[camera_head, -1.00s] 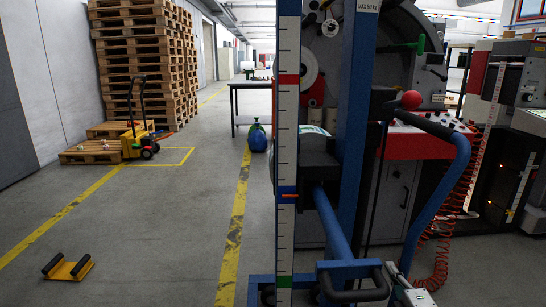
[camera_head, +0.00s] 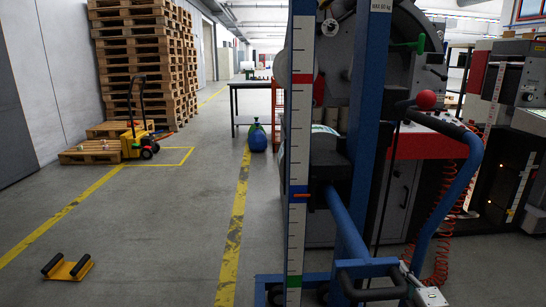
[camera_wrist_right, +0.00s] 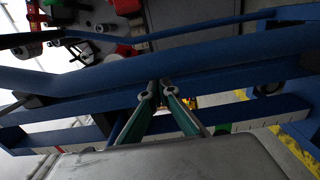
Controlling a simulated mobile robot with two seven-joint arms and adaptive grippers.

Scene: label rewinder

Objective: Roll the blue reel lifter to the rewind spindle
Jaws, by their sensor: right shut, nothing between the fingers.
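The blue reel lifter (camera_head: 363,110) stands upright close in front of me in the head view, with a white scale strip (camera_head: 297,150), a curved blue handle (camera_head: 455,190) with a red ball knob, and a low blue frame. The rewinder (camera_head: 425,145) stands behind it. The lifter covers part of the machine, and I cannot make out the rewind spindle clearly. In the right wrist view my right gripper (camera_wrist_right: 160,92) has its green fingers closed together, with tips at a blue bar (camera_wrist_right: 90,88) of the lifter; I cannot tell if they touch. My left gripper is not in view.
A yellow cradle with black rollers (camera_head: 67,267) lies on the floor at left. A yellow pallet truck (camera_head: 135,140) stands by stacked pallets (camera_head: 145,60).

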